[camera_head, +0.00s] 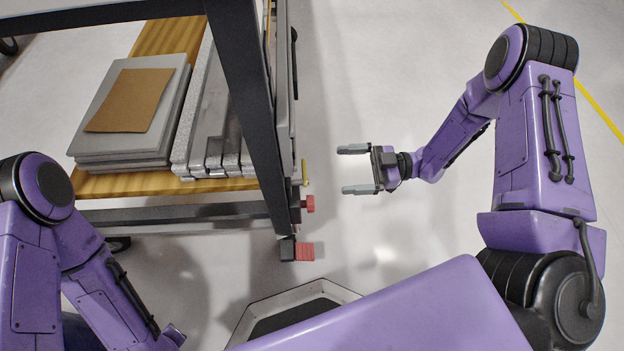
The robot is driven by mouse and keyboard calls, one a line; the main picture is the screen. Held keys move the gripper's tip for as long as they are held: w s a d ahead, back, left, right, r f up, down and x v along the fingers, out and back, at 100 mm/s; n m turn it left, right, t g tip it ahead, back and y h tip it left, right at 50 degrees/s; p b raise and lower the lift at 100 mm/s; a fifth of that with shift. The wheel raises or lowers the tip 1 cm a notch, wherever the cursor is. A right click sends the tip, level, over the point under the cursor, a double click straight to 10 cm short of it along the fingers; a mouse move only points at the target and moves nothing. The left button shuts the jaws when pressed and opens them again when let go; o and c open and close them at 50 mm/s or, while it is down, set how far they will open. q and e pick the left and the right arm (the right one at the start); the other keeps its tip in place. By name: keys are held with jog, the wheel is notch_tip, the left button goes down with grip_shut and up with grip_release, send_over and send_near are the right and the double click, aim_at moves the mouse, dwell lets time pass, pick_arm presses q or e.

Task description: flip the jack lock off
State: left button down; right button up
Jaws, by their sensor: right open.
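A dark metal cart frame (190,213) stands at the left, with a corner leg near the picture's middle. A small red knob (308,203) sticks out from the right side of this leg. A red ribbed piece (305,252) sits at the foot of the same leg, and a thin yellow piece (305,172) shows above the knob. I cannot tell for sure which of these is the jack lock. My right gripper (354,169) is open and empty, to the right of the leg, its fingers pointing left toward it without touching. My left gripper is out of view.
The cart's wooden shelf (140,184) carries stacked gray panels (180,82) with a brown sheet (129,100) on top, beside long metal profiles (207,110). The floor (400,75) right of the cart is clear. A yellow line (590,98) crosses it at upper right.

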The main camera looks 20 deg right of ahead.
jog(key=b+x, duration=0.2)
jog(key=x, duration=0.7)
jog(key=shift+a, duration=0.3)
jog(key=c, duration=1)
jog(key=shift+f+m+p, duration=0.1)
jog(key=shift+m+p, duration=0.45)
jog(key=shift+m, duration=0.15)
jog(key=o, duration=1)
jog(key=p+v, duration=0.2)
jog(key=v, duration=0.8)
jog(key=shift+d, duration=0.35)
